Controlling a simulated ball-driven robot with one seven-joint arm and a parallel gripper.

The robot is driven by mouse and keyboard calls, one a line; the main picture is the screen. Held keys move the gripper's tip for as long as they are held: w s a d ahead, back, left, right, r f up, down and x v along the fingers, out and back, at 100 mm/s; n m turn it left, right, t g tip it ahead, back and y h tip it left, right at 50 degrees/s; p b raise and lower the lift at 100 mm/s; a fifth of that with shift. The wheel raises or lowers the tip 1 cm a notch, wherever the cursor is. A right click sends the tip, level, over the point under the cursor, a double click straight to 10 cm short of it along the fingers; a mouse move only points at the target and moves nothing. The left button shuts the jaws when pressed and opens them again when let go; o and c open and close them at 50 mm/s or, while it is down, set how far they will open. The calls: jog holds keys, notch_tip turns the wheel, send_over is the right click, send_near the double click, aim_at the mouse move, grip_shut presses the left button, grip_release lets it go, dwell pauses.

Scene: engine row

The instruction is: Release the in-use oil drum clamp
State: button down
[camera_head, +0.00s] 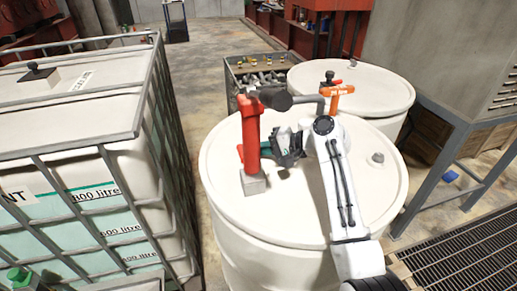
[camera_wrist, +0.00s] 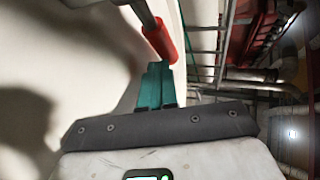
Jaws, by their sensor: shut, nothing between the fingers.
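A white oil drum (camera_head: 300,215) stands in front of me. On its lid is a red upright part (camera_head: 250,135) with a grey block (camera_head: 253,184) at its foot and a dark round piece (camera_head: 276,99) at its top. My gripper (camera_head: 268,149) is just right of the red part, over the lid, with its teal fingers shut and empty. In the wrist view the fingers (camera_wrist: 156,85) point at a red grip (camera_wrist: 160,42) on a grey rod. Whether they touch it I cannot tell. An orange handle (camera_head: 337,91) shows beyond my arm.
A second white drum (camera_head: 375,90) stands behind. A caged white tank (camera_head: 70,90) is close on the left, with a narrow floor gap between. A crate of parts (camera_head: 262,78) is behind. A grey metal stand (camera_head: 450,185) and floor grating (camera_head: 470,255) are on the right.

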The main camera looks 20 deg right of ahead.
jog(key=shift+a, duration=0.1)
jog(key=b+v, duration=0.1)
jog(key=v, duration=1)
jog(key=shift+w+b, duration=0.1)
jog(key=shift+b, duration=0.25)
